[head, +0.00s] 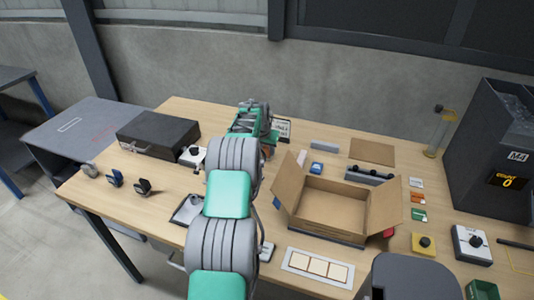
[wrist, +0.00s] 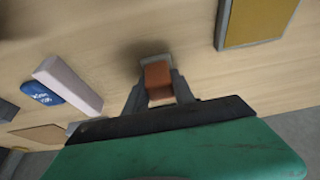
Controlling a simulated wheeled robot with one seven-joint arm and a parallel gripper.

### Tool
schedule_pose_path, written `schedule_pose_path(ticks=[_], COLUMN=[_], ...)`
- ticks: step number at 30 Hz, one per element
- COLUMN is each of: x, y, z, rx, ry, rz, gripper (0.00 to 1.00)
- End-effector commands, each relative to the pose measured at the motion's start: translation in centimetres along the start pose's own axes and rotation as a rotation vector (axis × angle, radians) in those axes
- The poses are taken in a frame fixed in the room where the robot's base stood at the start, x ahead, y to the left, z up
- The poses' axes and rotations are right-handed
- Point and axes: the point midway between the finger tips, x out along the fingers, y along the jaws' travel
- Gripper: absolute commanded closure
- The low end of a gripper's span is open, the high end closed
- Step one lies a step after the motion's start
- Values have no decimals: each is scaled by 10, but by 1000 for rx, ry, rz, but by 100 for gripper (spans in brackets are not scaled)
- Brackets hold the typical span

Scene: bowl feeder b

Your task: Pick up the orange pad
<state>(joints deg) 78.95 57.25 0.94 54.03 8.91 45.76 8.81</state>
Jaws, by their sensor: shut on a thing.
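My gripper (wrist: 160,88) is shut on the orange pad (wrist: 158,76), which shows as a small orange-brown block between the two fingers in the wrist view. A dark shadow lies on the wooden table just beyond the pad. I cannot tell for sure whether the pad touches the table. In the head view my gripper is at the far middle of the table, mostly hidden behind my arm, and the pad is hard to make out there.
An open cardboard box (head: 333,207) stands right of my arm. A pale pink block (wrist: 70,83) and a blue item (wrist: 40,92) lie left of my gripper in the wrist view. A black case (head: 158,134) sits at the left. A dark counter bin (head: 490,150) stands at the right.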

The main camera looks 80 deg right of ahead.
Motion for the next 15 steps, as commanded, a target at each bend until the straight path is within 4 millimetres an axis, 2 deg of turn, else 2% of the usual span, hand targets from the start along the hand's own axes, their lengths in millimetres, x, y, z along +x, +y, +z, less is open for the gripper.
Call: schedule_pose_path(ticks=[10, 15], x=[-3, -21], y=[0, 0], z=[-2, -10], rx=[0, 1], ry=[2, 5], rz=[-1, -1], gripper=[100, 100])
